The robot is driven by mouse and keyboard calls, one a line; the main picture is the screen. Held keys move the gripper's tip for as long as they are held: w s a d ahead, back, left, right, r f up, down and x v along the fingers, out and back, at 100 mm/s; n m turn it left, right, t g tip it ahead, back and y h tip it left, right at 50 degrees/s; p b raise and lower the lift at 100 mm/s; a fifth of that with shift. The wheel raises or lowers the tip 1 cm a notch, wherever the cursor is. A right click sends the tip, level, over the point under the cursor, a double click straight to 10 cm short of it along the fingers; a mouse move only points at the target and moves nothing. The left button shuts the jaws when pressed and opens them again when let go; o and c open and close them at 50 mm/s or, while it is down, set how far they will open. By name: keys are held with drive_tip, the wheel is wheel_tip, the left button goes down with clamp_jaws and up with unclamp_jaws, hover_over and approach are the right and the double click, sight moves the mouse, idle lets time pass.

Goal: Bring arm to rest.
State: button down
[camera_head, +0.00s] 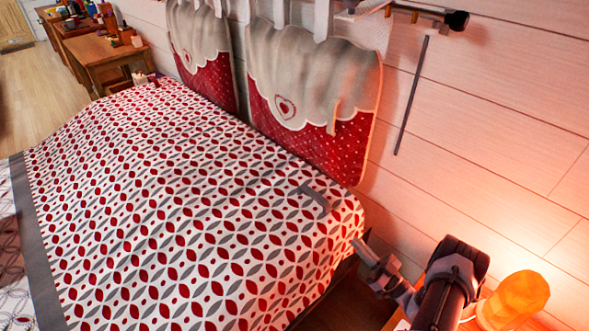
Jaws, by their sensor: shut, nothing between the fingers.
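My arm rises from the bottom right, with a dark thick link and lighter grey joints.
An orange glowing lamp (517,299) stands close to the right of my arm. Red and white heart cushions (317,135) hang on the pale plank wall (500,120). A grey angled piece (316,197) shows over the bed. Wooden tables (104,57) and open floor (40,100) are at the far left.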

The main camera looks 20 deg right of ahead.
drive_tip(key=w+a+r+n+g+y, duration=0.2)
drive_tip(key=a+r+n+g+y, duration=0.2)
drive_tip(key=a+r+n+g, duration=0.55)
drive_tip(key=w+a+r+n+g+y, duration=0.35)
drive_tip(key=a+r+n+g, duration=0.2)
drive_tip(key=r+n, duration=0.7)
drive_tip(key=s+a+r+n+g+h, duration=0.4)
drive_tip(key=a+n, duration=0.3)
drive_tip(key=n, duration=0.4)
drive_tip(key=s+a+r+n+g+h, duration=0.1)
drive_tip(key=s+a+r+n+h, duration=0.15)
drive_tip(key=s+a+n, duration=0.6)
drive_tip(key=s+r+n+t+h, duration=0.2)
drive_tip(key=s+r+n+h, duration=0.1)
drive_tip(key=n, duration=0.8)
drive_tip(key=s+r+n+t+h, duration=0.3)
drive_tip(key=s+n, duration=0.2)
drive_tip(key=n, duration=0.6)
drive_tip(key=shift+r+h, duration=0.3)
